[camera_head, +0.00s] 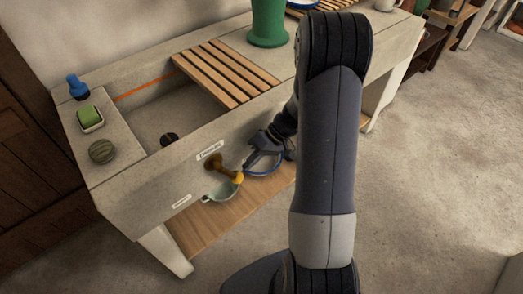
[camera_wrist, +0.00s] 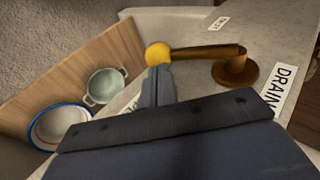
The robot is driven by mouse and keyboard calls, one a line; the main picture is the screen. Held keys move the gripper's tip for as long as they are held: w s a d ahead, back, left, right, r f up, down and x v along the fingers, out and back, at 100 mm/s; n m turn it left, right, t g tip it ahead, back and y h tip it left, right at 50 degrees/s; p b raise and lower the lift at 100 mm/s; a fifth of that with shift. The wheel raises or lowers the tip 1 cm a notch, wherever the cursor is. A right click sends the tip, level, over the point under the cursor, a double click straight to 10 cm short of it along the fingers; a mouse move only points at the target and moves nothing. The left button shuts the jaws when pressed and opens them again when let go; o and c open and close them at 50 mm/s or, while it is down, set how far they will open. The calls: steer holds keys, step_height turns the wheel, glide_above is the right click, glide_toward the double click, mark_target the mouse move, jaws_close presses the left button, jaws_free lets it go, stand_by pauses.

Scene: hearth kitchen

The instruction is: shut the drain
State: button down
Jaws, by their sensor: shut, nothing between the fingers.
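The drain lever sits on the front face of the sink unit, with a round brown base (camera_head: 213,162) and an arm ending in a yellow knob (camera_head: 237,178). A white label (camera_head: 210,150) is above its base; in the wrist view the label (camera_wrist: 284,90) reads DRAIN. A smaller label (camera_head: 181,201) is lower left on the same face. In the head view the lever slants down to the right. My gripper (camera_head: 245,168) is shut and empty, its tips at the yellow knob (camera_wrist: 157,54) in the wrist view. I cannot tell whether they touch it.
The basin (camera_head: 150,110) has a dark drain hole (camera_head: 169,138). A slatted rack (camera_head: 225,72) covers its right part. A green sponge (camera_head: 89,117) and blue bottle (camera_head: 77,87) stand left. Below, a green bowl (camera_wrist: 107,85) and a blue-rimmed bowl (camera_wrist: 62,127) sit on the wooden shelf (camera_head: 215,225).

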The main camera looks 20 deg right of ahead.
mark_target(242, 177)
steer(key=shift+x, duration=0.9)
steer(key=f+y+b, duration=0.1)
steer(key=b, duration=0.1)
steer(key=a+f+y+b, duration=0.1)
steer(key=b, duration=0.1)
steer(key=a+f+g+y+b, duration=0.1)
steer(key=y+b, duration=0.1)
steer(key=shift+s+f+m, duration=0.25)
steer(key=shift+s+m, duration=0.05)
steer(key=shift+s, duration=0.05)
steer(key=shift+s+a+f+y+b, duration=0.15)
steer(key=shift+a+f+y+b, duration=0.2)
steer(key=shift+a+y+b, duration=0.45)
steer(key=shift+s+a+b, duration=0.1)
steer(key=shift+a+b, duration=0.05)
steer(key=shift+b, duration=0.5)
steer(key=shift+s+a+f+b, duration=0.1)
steer(key=shift+s+a+b, duration=0.15)
steer(key=shift+a+b, duration=0.35)
steer(key=shift+s+a+f+b, duration=0.1)
steer(key=shift+s+a+b, duration=0.2)
steer(key=shift+a, duration=0.5)
steer(key=shift+s+a+b, duration=0.15)
steer(key=shift+a+b, duration=0.35)
steer(key=shift+a, duration=0.15)
steer(key=shift+s+a, duration=0.1)
